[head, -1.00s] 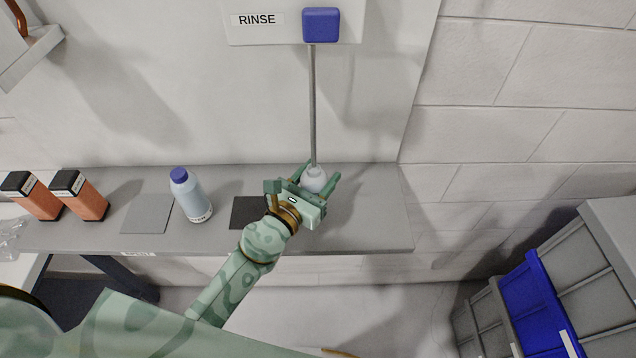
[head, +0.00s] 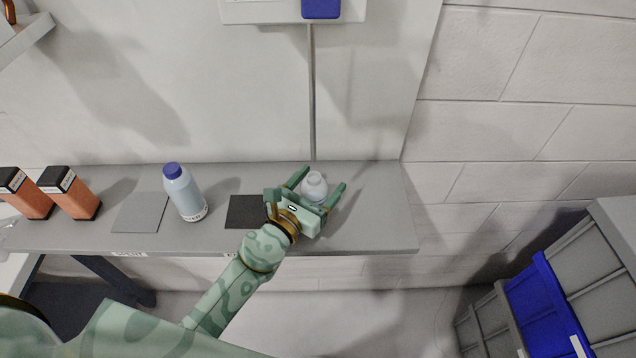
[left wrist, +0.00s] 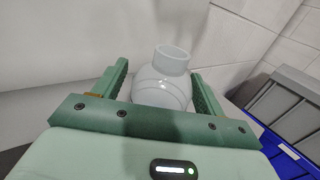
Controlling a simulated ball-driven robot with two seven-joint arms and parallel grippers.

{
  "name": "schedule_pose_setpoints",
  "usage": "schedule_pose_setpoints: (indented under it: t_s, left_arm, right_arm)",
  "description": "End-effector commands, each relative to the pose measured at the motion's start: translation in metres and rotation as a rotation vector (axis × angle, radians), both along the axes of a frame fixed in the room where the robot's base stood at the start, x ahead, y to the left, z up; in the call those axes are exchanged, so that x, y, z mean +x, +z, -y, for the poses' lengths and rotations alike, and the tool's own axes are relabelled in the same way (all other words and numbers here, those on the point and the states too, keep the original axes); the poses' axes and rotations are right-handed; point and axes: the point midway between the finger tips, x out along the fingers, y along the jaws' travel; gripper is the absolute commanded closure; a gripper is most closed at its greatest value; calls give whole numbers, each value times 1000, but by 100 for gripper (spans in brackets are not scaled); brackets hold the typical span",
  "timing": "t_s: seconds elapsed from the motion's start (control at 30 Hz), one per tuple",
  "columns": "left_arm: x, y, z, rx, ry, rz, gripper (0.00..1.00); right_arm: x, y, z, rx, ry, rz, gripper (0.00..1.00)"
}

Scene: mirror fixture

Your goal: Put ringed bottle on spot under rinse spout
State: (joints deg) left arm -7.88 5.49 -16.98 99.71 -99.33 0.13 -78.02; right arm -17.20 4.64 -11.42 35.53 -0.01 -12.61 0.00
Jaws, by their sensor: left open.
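A pale, uncapped bottle (head: 314,186) stands upright on the grey shelf (head: 375,215), below the thin rinse tube (head: 312,95). In the left wrist view the bottle (left wrist: 161,86) shows a round body with a faint ring line and a short open neck. My left gripper (head: 319,187) is open, with a finger on either side of the bottle. In the left wrist view a gap shows at the left finger; contact at the right one is hard to tell. The surface under the bottle is hidden by my gripper. My right gripper is out of view.
A blue-capped bottle (head: 184,193) stands between a grey square (head: 140,212) and a dark square (head: 246,212). Two orange boxes with black tops (head: 70,193) stand farther left. The shelf right of my gripper is clear. Grey and blue bins (head: 545,305) stand at lower right.

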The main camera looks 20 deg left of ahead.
Motion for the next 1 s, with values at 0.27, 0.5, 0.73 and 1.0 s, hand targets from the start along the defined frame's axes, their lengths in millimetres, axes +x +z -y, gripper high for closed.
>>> schedule_pose_setpoints:
  t_s: [0.27,0.5,0.73,1.0]
  left_arm:
    - [-24,0,-8,2,0,-3,29]
    - [-79,-2,-25,1,-1,-3,29]
    - [-110,0,-35,0,0,-2,29]
    - [-115,3,-37,0,0,0,29]
  right_arm:
    - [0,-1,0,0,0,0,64]
    - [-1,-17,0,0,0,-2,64]
    - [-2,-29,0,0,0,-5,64]
    - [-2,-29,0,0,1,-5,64]
